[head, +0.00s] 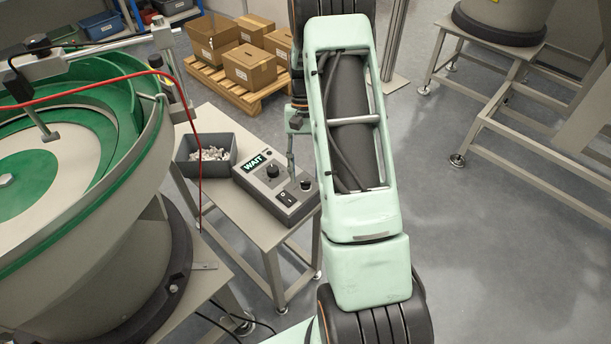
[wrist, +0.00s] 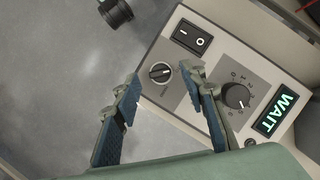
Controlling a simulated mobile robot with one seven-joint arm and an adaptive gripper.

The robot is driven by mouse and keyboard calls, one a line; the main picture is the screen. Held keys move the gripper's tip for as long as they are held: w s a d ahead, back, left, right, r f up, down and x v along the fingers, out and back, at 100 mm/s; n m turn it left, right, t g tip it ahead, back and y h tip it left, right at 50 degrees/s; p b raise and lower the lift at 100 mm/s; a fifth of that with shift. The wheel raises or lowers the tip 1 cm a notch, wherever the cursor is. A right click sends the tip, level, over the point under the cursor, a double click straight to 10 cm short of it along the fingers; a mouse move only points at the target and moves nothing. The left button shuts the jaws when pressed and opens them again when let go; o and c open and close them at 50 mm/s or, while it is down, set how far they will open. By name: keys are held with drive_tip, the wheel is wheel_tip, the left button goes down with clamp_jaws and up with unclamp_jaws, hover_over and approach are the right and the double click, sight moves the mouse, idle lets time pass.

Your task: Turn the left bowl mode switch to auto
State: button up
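The control box (head: 270,187) stands on a small table beside the left bowl (head: 110,120). Its mode switch (wrist: 160,72) is a small black rotary knob with a pale pointer line, lying roughly sideways in the wrist view; its labels are too small to read. It also shows in the head view (head: 305,185). My gripper (wrist: 161,76) is open and empty, with one finger on each side of the switch in the wrist view. I see no contact, and the height gap is unclear. In the head view my gripper (head: 291,150) is partly hidden by my arm.
The box also carries a numbered dial (wrist: 236,96), a rocker switch (wrist: 192,38) and a lit WAIT display (wrist: 278,112). A grey bin of small parts (head: 183,158) stands beside the box. A red cable (head: 199,150) hangs by the bowl. Cartons on a pallet (head: 235,92) stand behind.

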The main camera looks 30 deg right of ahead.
drive_tip(key=v, duration=1)
drive_tip(key=shift+w, duration=0.1)
